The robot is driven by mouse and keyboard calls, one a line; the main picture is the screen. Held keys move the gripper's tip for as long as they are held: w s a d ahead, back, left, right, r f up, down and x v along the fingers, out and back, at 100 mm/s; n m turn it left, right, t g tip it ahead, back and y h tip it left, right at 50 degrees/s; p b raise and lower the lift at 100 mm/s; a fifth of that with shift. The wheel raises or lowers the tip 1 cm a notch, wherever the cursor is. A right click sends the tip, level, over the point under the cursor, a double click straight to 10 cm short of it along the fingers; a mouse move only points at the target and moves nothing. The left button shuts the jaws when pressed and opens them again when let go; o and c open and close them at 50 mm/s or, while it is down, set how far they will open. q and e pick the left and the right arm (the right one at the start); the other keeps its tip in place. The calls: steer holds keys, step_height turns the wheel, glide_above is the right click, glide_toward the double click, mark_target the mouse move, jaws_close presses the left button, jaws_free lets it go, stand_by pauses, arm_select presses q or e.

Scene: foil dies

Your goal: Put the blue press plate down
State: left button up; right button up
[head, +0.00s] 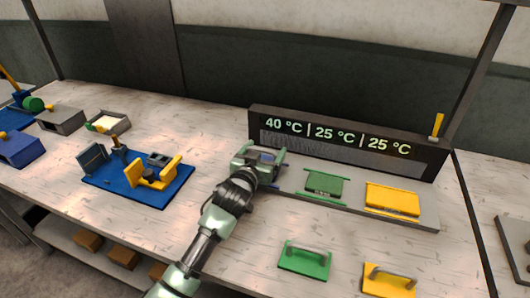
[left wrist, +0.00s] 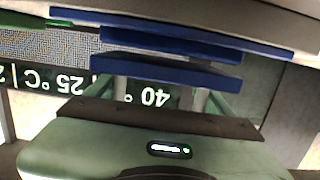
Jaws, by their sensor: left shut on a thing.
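My left gripper (head: 262,165) is at the left end of the grey station, in front of the display, and is shut on the handle of the blue press plate. In the head view the gripper hides most of the plate. In the left wrist view the blue press plate (left wrist: 165,73) shows edge-on, with grey handle posts running to the gripper. Another blue part, the blue bay (left wrist: 170,45), lies just beyond it, with a narrow gap between them; I cannot tell whether they touch anywhere. My right gripper is not in view.
The station has a green bay (head: 324,186) and a yellow bay (head: 392,199). Its display (head: 340,139) reads 40, 25 and 25 °C. A green press plate (head: 304,263) and a yellow one (head: 388,283) lie in front. A blue fixture (head: 138,183) stands left, with boxes behind.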

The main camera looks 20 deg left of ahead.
arm_select(q)
steer(key=shift+f, duration=0.15)
steer(key=shift+f, duration=0.1)
steer(key=o, duration=2)
steer(key=shift+f, duration=0.2)
steer(key=shift+r, duration=0.2)
steer(key=shift+s+f, duration=0.1)
steer(key=shift+s, duration=0.15)
steer(key=s, duration=0.3)
steer(key=s+r, duration=0.1)
steer(key=s, duration=0.3)
steer(key=s+r, duration=0.1)
steer(key=s, duration=0.3)
steer(key=shift+s+a+b, duration=0.2)
steer(key=shift+b, duration=0.2)
